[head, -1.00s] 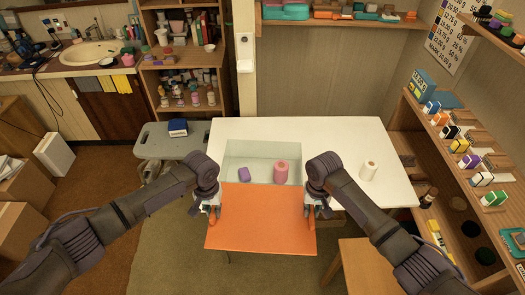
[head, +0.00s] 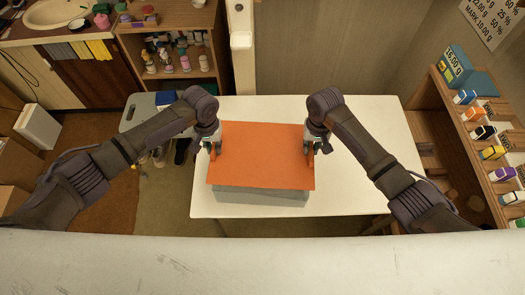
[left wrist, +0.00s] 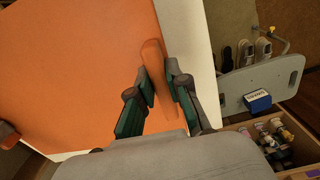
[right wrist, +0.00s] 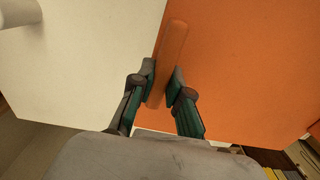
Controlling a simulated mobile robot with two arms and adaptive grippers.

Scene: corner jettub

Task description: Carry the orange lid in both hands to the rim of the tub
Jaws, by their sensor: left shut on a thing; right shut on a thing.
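The orange lid (head: 262,155) is a flat, roughly level panel with a raised orange bar at each side. My left gripper (head: 214,150) is shut on the left bar, which shows between its fingers in the left wrist view (left wrist: 154,55). My right gripper (head: 311,147) is shut on the right bar, seen in the right wrist view (right wrist: 174,45). The lid lies over the tub; only a grey strip of the tub (head: 262,196) shows below its near edge. The tub's inside is hidden. I cannot tell whether the lid touches the rim.
The white table (head: 375,195) spreads around the tub, with bare surface on the right. A white roll (right wrist: 20,12) shows in the right wrist view. Shelves with small boxes (head: 492,152) stand at the right. A grey stool with a blue box (left wrist: 258,101) stands at the left.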

